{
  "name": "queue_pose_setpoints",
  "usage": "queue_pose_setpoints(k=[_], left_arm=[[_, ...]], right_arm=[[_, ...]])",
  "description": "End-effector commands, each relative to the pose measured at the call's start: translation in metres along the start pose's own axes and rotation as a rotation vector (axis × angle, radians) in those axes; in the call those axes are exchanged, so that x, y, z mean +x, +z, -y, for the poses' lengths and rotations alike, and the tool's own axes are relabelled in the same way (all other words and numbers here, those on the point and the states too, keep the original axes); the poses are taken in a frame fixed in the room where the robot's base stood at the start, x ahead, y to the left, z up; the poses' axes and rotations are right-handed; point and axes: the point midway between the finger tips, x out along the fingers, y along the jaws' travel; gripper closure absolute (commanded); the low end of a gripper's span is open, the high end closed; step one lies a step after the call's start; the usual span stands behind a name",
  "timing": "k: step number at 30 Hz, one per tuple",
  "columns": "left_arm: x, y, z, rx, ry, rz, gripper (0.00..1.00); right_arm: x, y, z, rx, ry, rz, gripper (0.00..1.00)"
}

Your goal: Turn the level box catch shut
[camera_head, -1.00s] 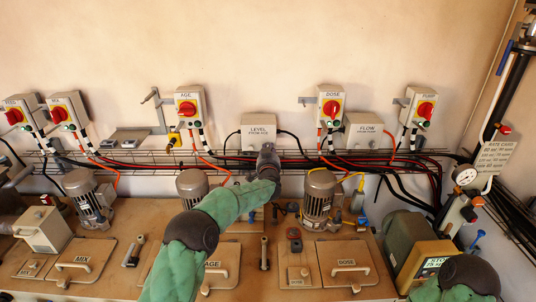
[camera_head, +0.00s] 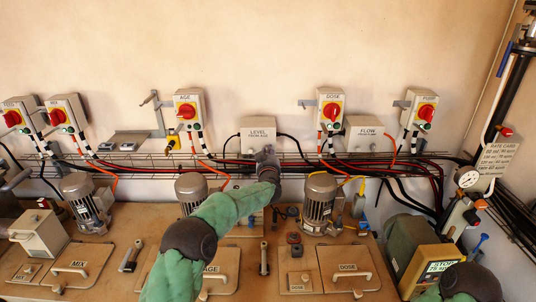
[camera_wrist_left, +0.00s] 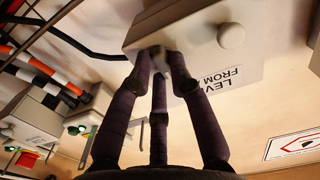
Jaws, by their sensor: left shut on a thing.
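The level box (camera_head: 258,132) is a light grey box marked LEVEL on the wall, above the cable tray. My left gripper (camera_head: 266,155) is at the lower part of its front. In the left wrist view the level box (camera_wrist_left: 205,60) fills the upper middle, with its lettering upside down. The dark fingers of my left gripper (camera_wrist_left: 168,62) close around a small pale catch (camera_wrist_left: 160,58) on its face. The fingers hide most of the catch, so I cannot tell its angle. A round pale knob (camera_wrist_left: 231,36) sits apart on the same face. My right gripper is not in view.
The flow box (camera_head: 366,134) is to the right. The AGE switch box (camera_head: 190,108) and DOSE switch box (camera_head: 330,108) flank the level box. Cables run along the wire tray (camera_head: 150,160) below. A motor (camera_head: 320,195) stands right of my left forearm.

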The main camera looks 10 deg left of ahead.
Motion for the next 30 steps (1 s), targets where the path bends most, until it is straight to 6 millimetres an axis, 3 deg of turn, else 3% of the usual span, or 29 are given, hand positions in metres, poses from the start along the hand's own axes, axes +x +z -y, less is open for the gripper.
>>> queue_pose_setpoints(k=[5, 6, 8, 20, 30], left_arm=[[0.000, 0.001, -0.001, -0.001, 0.001, 0.002, 1.00], [0.000, 0.001, 0.000, -0.001, 0.001, 0.001, 0.71], [0.000, 0.001, 0.000, 0.000, 0.001, 0.001, 0.55], [-0.002, 0.000, 0.000, 0.001, 0.001, 0.001, 0.55], [-0.040, 0.000, 0.000, 0.001, 0.002, 0.002, 0.55]], right_arm=[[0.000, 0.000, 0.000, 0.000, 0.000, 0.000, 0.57], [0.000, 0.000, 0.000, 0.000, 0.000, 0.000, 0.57], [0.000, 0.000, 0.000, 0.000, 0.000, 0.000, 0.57], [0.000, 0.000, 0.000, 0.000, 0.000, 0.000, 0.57], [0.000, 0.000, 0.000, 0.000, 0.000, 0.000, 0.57]])
